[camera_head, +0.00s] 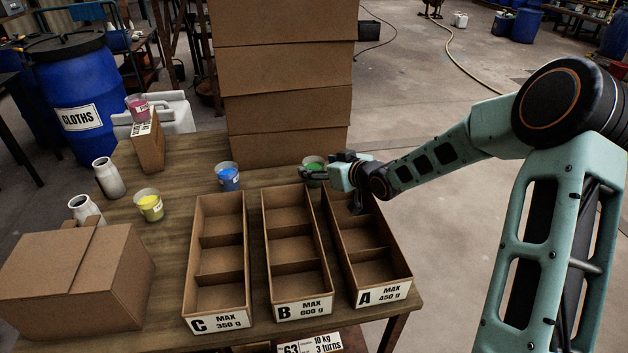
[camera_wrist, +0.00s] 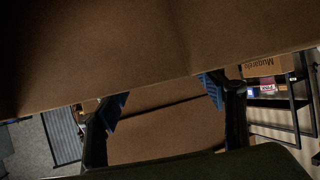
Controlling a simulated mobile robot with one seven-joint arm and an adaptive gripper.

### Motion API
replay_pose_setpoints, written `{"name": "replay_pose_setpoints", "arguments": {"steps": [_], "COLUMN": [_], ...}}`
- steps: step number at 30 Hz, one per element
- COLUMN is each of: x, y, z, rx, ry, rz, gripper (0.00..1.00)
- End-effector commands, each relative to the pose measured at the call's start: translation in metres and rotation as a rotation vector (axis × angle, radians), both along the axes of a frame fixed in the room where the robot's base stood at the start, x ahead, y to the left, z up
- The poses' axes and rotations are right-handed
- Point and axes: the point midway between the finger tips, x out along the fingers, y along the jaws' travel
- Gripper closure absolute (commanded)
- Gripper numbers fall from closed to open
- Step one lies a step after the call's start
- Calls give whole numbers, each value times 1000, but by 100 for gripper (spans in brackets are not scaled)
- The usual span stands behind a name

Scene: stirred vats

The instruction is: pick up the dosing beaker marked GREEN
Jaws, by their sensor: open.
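The clear beaker with green contents (camera_head: 314,162) stands at the back of the wooden table, behind trays B and A. My gripper (camera_head: 318,170) is open beside it, coming from the right. One finger crosses in front of the beaker's lower part, and its marking cannot be read. I cannot tell whether they touch. In the wrist view my gripper (camera_wrist: 165,100) shows two spread fingers with blue pads and brown cardboard behind them; no beaker can be made out there. A blue beaker (camera_head: 228,176), a yellow beaker (camera_head: 150,206) and a pink beaker (camera_head: 138,106) stand to the left.
Tray C (camera_head: 190,290), tray B (camera_head: 272,280) and tray A (camera_head: 348,275) look empty. A tall stack of cardboard boxes (camera_head: 285,90) rises close behind the green beaker. A closed carton (camera_head: 70,285) and two pale bottles (camera_head: 108,178) stand on the left.

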Motion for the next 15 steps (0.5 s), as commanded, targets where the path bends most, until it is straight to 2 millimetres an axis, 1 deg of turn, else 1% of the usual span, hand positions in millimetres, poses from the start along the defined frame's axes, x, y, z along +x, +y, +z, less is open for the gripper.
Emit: {"name": "replay_pose_setpoints", "arguments": {"steps": [1,6,14,15], "x": [6,21,24,24], "y": [6,17,18,18], "z": [-8,-15,-15,-15], "rx": [1,0,0,0], "ry": [0,0,1,1], "rz": [2,1,-1,-1], "gripper": [36,36,36,38]}}
